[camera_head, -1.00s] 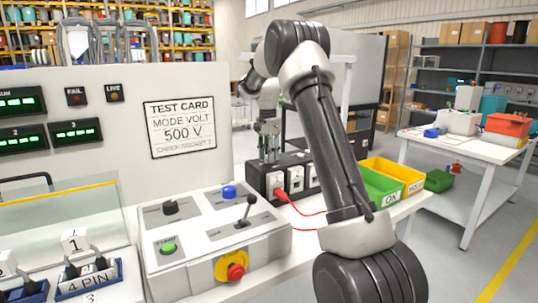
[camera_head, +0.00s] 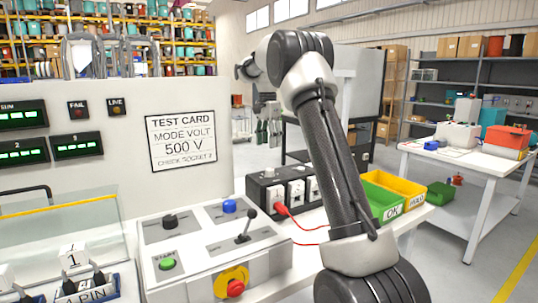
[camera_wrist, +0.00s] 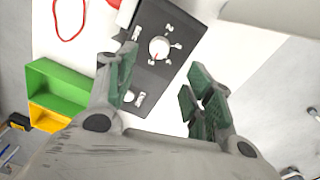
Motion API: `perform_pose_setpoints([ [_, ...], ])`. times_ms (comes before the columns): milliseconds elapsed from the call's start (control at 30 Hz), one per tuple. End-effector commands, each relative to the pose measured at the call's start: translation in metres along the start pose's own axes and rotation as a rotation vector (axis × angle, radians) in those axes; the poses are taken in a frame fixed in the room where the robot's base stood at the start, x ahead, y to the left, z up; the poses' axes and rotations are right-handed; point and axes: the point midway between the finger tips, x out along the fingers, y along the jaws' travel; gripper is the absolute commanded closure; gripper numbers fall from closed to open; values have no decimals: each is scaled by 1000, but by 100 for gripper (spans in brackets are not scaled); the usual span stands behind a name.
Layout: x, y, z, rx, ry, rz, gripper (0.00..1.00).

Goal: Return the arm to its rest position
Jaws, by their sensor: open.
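My gripper (camera_head: 268,130) hangs above and behind the black socket box (camera_head: 263,190), with a visible gap between them. It also shows in the wrist view (camera_wrist: 162,88), with its two green-padded fingers spread apart and nothing between them. The wrist view looks down on the socket box (camera_wrist: 178,27) with its round dial. A red plug (camera_head: 281,209) sits at one of the white sockets, and a red cable runs from it along the bench. My dark arm crosses the head view and hides part of the bench.
A control panel with a lever and buttons (camera_head: 212,245) stands at the front. A green OK bin (camera_head: 379,198) and a yellow HOLD bin (camera_head: 400,186) sit right of my arm. A white side table (camera_head: 462,163) stands farther right, across open floor.

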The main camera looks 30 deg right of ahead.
Motion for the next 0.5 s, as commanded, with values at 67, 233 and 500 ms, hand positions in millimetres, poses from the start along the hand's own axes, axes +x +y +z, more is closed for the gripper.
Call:
perform_pose_setpoints([
  [67,-8,0,0,0,0,-1,48],
  [233,-14,0,0,0,-1,1,48],
  [500,-13,0,0,0,-1,1,48],
])
